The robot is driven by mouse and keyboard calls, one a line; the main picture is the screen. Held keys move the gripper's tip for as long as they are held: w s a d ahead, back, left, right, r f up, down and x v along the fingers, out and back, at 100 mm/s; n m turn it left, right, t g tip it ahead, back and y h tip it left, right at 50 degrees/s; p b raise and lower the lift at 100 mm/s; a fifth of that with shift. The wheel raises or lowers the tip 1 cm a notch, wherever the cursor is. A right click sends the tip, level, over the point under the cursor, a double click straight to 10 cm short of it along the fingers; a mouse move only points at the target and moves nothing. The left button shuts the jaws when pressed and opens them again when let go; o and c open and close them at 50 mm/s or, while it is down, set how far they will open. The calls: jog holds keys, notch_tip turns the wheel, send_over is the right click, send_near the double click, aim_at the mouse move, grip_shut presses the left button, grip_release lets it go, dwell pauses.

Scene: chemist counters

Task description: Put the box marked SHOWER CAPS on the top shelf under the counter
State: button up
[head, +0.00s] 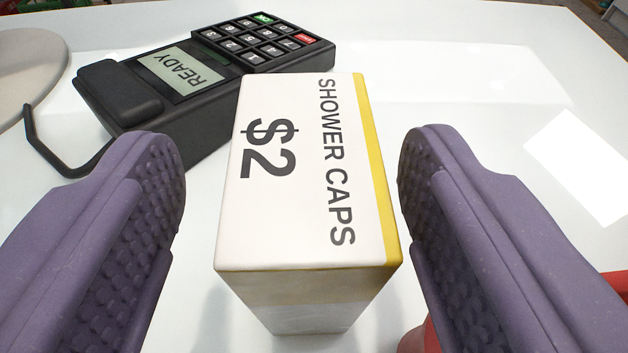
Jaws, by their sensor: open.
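The box marked SHOWER CAPS (300,220) is white with a yellow stripe along its right edge and also reads $2. It stands on the white counter top (440,100) in the middle of the head view. My gripper (292,165) is open, with one purple padded finger to the left of the box and the other to the right. A gap shows between each finger and the box, so neither touches it. The shelf under the counter is not in view.
A black card terminal (200,85) with a keypad and a READY screen lies just behind and left of the box. A grey round object (25,65) is at far left. A red object (418,338) shows partly behind the right finger. White paper (580,165) lies right.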

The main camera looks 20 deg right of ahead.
jog(key=x, duration=0.3)
jog(key=shift+d+f+b, duration=0.15)
jog(key=shift+d+b, duration=0.1)
jog(key=shift+b, duration=0.15)
jog(key=shift+w+d, duration=0.1)
jog(key=shift+w, duration=0.25)
jog(key=c, duration=1.2)
